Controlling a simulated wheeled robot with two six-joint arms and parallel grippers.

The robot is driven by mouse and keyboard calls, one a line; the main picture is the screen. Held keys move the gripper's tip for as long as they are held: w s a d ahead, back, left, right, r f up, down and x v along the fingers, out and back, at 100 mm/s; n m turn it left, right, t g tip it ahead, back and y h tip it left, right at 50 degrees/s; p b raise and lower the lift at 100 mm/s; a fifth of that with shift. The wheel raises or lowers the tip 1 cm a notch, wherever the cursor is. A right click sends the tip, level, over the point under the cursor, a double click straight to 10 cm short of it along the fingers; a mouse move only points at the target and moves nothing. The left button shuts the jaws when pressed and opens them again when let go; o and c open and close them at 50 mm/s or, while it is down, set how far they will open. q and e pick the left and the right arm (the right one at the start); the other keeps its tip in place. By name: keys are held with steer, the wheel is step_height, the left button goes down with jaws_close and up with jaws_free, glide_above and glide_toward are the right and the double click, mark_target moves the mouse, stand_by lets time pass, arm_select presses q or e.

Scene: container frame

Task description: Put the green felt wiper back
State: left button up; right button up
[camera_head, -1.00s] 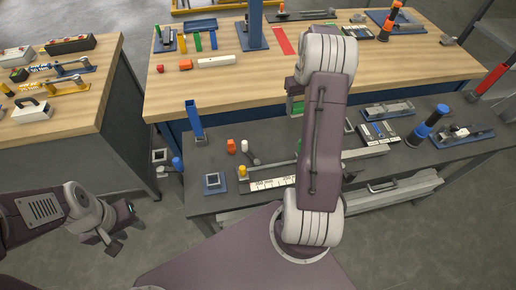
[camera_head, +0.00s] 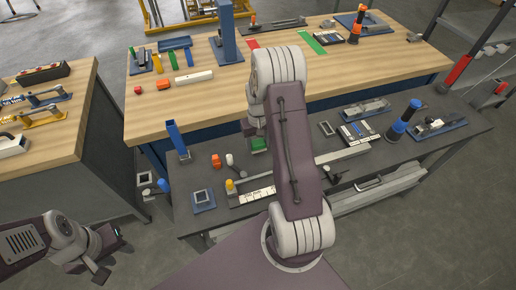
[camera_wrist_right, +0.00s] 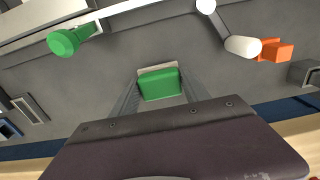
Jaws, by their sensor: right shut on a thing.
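The green felt wiper, a small green block with a pale edge, shows in the right wrist view (camera_wrist_right: 160,83) between my two fingers. It also shows in the head view (camera_head: 258,145), below the end of my right arm and over the grey lower bench. My right gripper (camera_wrist_right: 160,90) is shut on it; in the head view the arm hides most of that gripper. My left gripper (camera_head: 90,266) is at the lower left over the floor, away from the benches; its finger opening is unclear.
The grey bench (camera_head: 300,158) holds a blue post (camera_head: 176,138), an orange block (camera_head: 216,160), a white ruler-like strip (camera_head: 252,196) and a blue-black cylinder (camera_head: 404,121). A green knob (camera_wrist_right: 64,42) shows in the wrist view.

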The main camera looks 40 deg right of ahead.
mark_target(257, 149)
step_height(257, 149, down, 3)
steer(key=shift+a+r, duration=0.1)
steer(key=shift+a, duration=0.05)
steer(key=shift+f, duration=0.4)
steer(key=o, duration=1.3)
steer(key=shift+f, duration=0.1)
step_height(257, 149, up, 12)
steer(key=shift+r, duration=0.15)
steer(key=s+a+n, duration=0.1)
steer(key=s+a, duration=0.3)
steer(key=a, duration=0.1)
steer(key=s+a+n, duration=0.1)
steer(key=s+a, duration=0.3)
steer(key=a, duration=0.2)
steer(key=s+a+n+t, duration=0.1)
steer(key=s+a, duration=0.3)
steer(key=a, duration=0.1)
steer(key=shift+s+a+r, duration=0.2)
steer(key=shift+s+a, duration=0.05)
steer(key=shift+a, duration=0.1)
